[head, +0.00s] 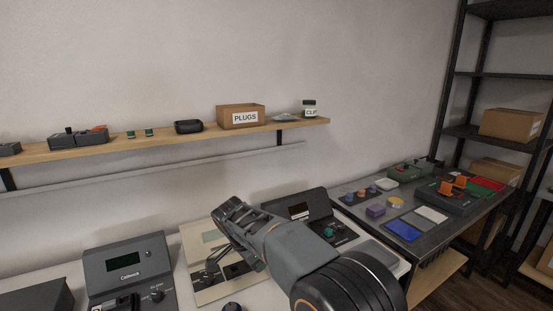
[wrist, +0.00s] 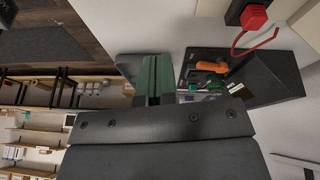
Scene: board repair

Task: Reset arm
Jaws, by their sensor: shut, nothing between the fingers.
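My gripper (head: 228,213) hangs over the workbench in the head view, with my dark arm running to the lower right. Its fingers are together and hold nothing. In the wrist view the closed fingers (wrist: 154,80) show as green and grey pads side by side. In the head view the gripper is in front of a pale board panel (head: 197,244) and partly covers it. It appears apart from the bench, but its exact height is hard to tell.
A grey console (head: 130,264) stands at left and another dark device (head: 300,211) behind my arm. A wooden shelf (head: 180,141) carries a PLUGS box (head: 241,116). A dark side table (head: 459,227) with coloured trays is at right, near a rack (head: 452,100).

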